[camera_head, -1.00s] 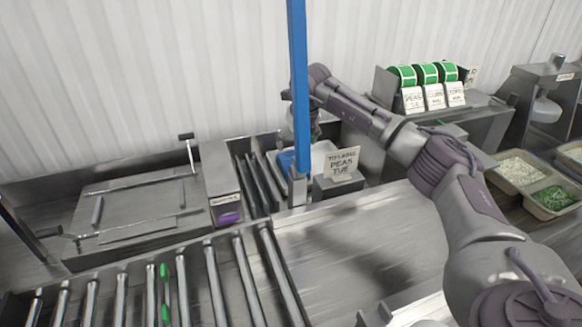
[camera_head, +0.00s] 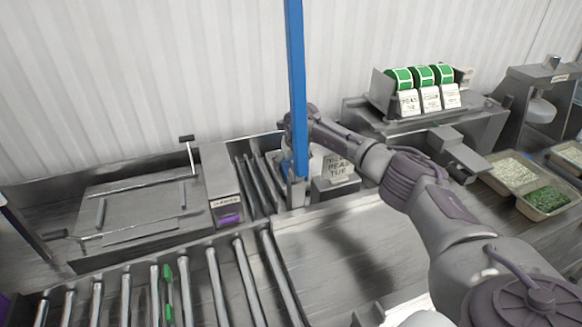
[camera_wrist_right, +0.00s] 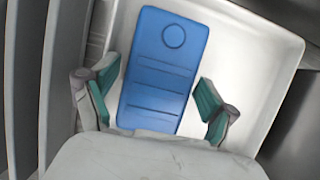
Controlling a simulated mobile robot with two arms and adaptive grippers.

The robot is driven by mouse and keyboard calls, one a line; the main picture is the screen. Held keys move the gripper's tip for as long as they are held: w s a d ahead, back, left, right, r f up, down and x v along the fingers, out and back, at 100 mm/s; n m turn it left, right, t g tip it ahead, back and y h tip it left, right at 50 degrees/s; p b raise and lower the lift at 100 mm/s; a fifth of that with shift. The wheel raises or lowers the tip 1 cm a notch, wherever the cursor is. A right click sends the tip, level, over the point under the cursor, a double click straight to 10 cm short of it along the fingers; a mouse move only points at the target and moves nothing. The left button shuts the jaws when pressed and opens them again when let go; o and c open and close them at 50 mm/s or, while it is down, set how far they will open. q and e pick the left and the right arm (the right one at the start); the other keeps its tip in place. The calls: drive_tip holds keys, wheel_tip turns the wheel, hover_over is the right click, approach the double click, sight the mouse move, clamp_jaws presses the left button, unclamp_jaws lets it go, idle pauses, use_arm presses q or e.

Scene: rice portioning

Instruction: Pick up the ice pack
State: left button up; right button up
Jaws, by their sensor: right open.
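The ice pack (camera_wrist_right: 160,75) is a flat blue slab with a round cap mark. It lies in a white tray (camera_wrist_right: 262,45) in the right wrist view. My right gripper (camera_wrist_right: 155,95) is open, with one teal-padded finger on each side of the ice pack's near part. The fingers look apart from the pack; I cannot tell their height above it. In the head view, the right hand (camera_head: 298,130) is over the tray area, partly behind the blue post, and the ice pack is mostly hidden. My left gripper is not in view.
A blue post (camera_head: 297,80) stands in front of the hand. A card reading "PEAS TUE" (camera_head: 338,168) stands just right. Metal slots (camera_head: 262,180) lie left, rollers (camera_head: 215,285) in front. Food trays (camera_head: 545,198) sit at far right.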

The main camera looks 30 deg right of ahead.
drive_tip(key=c, duration=1.2)
drive_tip(key=shift+r, duration=0.15)
